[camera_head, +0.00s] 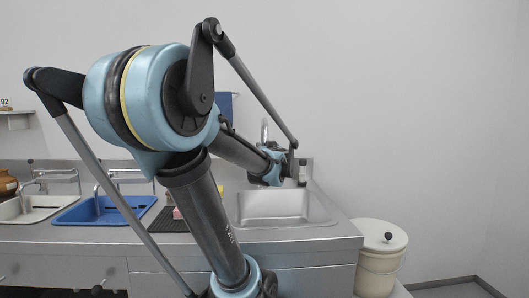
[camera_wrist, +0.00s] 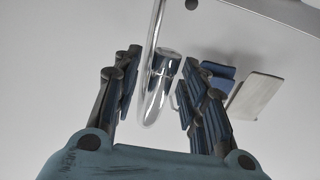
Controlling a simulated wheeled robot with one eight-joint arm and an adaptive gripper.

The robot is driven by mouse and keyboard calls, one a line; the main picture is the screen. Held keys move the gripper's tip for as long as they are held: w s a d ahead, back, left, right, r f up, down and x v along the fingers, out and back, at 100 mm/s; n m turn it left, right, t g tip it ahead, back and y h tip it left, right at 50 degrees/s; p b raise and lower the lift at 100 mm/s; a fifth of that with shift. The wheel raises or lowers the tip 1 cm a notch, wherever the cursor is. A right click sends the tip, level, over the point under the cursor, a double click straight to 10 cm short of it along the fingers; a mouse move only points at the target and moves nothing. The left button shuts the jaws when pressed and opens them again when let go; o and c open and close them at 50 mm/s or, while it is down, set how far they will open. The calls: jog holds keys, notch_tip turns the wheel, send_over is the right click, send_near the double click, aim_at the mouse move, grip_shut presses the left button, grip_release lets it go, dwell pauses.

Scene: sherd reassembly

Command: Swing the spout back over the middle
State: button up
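The chrome spout (camera_head: 264,130) stands at the back of the steel sink (camera_head: 285,204), its curved top showing above my wrist. Its lower part is hidden by my arm in the head view. In the wrist view the thin spout tube (camera_wrist: 155,45) and the wider tap body behind it show between the two fingers. My gripper (camera_wrist: 162,70) is open, with one finger on each side of the tube and visible gaps to both. In the head view my arm's end is at the sink's back left, and the fingers are hard to make out there.
A blue basin (camera_head: 104,211) and a white basin (camera_head: 32,208) with their own taps lie to the left. A dark ribbed mat (camera_head: 168,221) is left of the steel sink. A lidded cream bin (camera_head: 379,262) stands right of the counter.

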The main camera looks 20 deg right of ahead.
jog(key=v, duration=1.1)
jog(key=shift+s+a, duration=0.15)
jog(key=shift+s, duration=0.05)
dwell(0.5)
